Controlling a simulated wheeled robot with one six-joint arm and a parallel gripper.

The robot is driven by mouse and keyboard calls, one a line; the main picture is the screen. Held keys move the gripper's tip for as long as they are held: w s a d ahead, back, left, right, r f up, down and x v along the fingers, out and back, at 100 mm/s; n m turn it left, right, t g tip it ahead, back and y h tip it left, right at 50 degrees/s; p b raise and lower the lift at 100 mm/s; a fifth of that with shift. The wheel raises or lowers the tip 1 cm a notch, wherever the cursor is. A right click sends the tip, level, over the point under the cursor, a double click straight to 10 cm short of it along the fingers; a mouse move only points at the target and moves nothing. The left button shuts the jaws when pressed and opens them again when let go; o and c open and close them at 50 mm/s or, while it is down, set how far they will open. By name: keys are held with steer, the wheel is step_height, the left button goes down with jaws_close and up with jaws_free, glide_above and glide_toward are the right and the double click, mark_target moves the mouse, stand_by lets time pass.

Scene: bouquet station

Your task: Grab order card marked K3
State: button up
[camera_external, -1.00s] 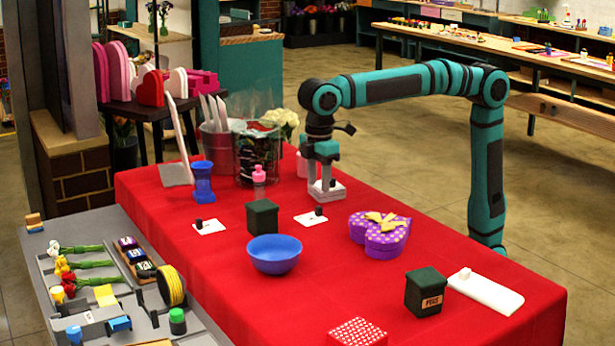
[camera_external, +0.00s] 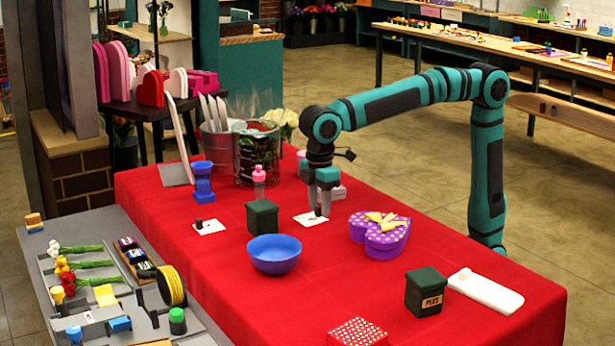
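A white order card (camera_external: 305,219) with a small dark knob lies flat on the red table. My gripper (camera_external: 323,211) points down at this card's right part, where the knob stands, and its fingers hide most of the knob. I cannot tell whether the fingers touch the knob or how far apart they are. The marks on both cards are too small to read, so I cannot tell which is K3.
A dark green box (camera_external: 262,217), a blue bowl (camera_external: 275,255) and a purple heart-shaped box (camera_external: 380,238) stand around the card.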

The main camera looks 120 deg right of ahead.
jaws_close()
